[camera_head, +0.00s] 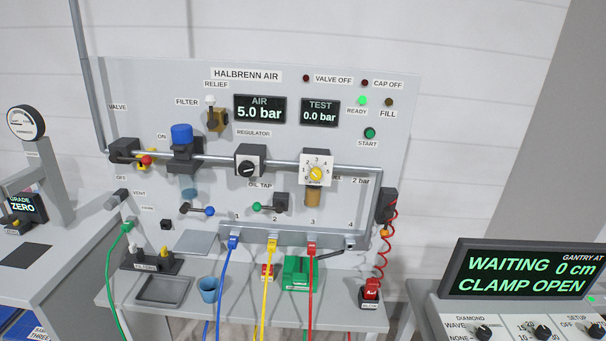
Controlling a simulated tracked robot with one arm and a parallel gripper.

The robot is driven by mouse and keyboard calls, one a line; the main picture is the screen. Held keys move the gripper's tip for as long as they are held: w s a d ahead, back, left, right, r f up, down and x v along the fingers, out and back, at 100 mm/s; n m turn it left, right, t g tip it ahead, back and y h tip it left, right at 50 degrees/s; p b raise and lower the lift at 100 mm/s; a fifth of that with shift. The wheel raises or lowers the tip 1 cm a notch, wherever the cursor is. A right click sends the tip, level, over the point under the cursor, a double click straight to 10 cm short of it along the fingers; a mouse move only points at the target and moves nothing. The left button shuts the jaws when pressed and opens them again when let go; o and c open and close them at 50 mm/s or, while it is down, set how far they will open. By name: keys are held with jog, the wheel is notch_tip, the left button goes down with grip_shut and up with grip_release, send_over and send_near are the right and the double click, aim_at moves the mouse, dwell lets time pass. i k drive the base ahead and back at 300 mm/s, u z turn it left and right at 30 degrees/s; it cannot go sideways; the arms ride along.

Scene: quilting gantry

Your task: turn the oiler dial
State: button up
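The dial with a yellow knob (316,173) sits on a white numbered plate on the grey air panel, right of the middle. I take it to be the oiler dial, as an amber bowl (312,197) hangs below it. Its numbers run around the knob, but its exact setting is too small to tell. The black regulator knob (248,168) is to its left on the same pipe. My gripper is not in view, and nothing in this view touches the dial.
The test display (320,112) above reads 0.0 bar; the air display (260,109) reads 5.0 bar. Colored hoses hang from the manifold (290,233) below. A coiled red hose (382,262) hangs at the right. A console screen (520,268) stands lower right.

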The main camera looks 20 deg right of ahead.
aim_at(316, 173)
jog(key=i, duration=0.9)
jog(key=z, duration=0.05)
